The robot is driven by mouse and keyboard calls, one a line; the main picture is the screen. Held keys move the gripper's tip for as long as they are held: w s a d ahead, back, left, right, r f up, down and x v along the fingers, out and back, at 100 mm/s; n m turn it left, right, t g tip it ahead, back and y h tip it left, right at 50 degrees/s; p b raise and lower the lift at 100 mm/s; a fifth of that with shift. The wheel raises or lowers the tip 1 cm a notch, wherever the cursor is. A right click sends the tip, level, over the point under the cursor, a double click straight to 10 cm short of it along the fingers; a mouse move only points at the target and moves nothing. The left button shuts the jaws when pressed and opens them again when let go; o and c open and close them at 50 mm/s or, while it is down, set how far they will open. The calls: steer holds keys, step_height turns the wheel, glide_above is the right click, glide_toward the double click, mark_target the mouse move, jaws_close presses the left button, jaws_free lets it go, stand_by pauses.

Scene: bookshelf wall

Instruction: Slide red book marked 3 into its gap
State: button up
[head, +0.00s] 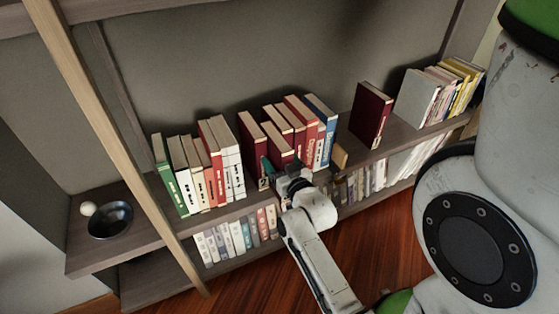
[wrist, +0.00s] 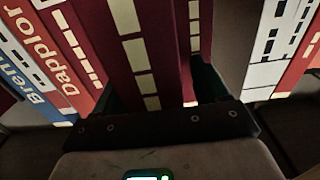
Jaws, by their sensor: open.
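My gripper (head: 282,170) is at the front of the middle book group, open. In the wrist view its dark green fingertips (wrist: 158,88) stand either side of a dark red book (wrist: 160,40) with cream blocks on its spine; I cannot tell whether they touch it. In the head view several dark red books are here, among them one left of my gripper (head: 250,135) with a small label low on its spine. Another dark red book (head: 371,113) stands apart to the right. No number is clearly readable, so I cannot tell which is marked 3.
White books (head: 229,150) stand to the left and a blue book (head: 321,125) to the right. A wooden upright (head: 110,135) crosses in front. More books fill the lower shelf.

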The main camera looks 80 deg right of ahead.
steer(key=shift+f, duration=0.15)
steer(key=p+v, duration=0.2)
steer(key=v, duration=0.8)
steer(key=shift+s+a, duration=0.25)
steer(key=shift+s, duration=0.05)
steer(key=w+a+f+n+g+y, duration=0.3)
steer(key=w+a+f+n+y, duration=0.35)
steer(key=w+a+y, duration=0.45)
steer(key=s+a+n+g+y, duration=0.3)
steer(key=s+a+g, duration=0.5)
steer(key=a, duration=0.4)
step_height(320, 180, up, 22)
steer(key=s+p, duration=0.2)
steer(key=p, duration=2)
steer(key=shift+a, duration=0.2)
steer(key=shift+s+f, duration=0.1)
steer(key=shift+f, duration=0.1)
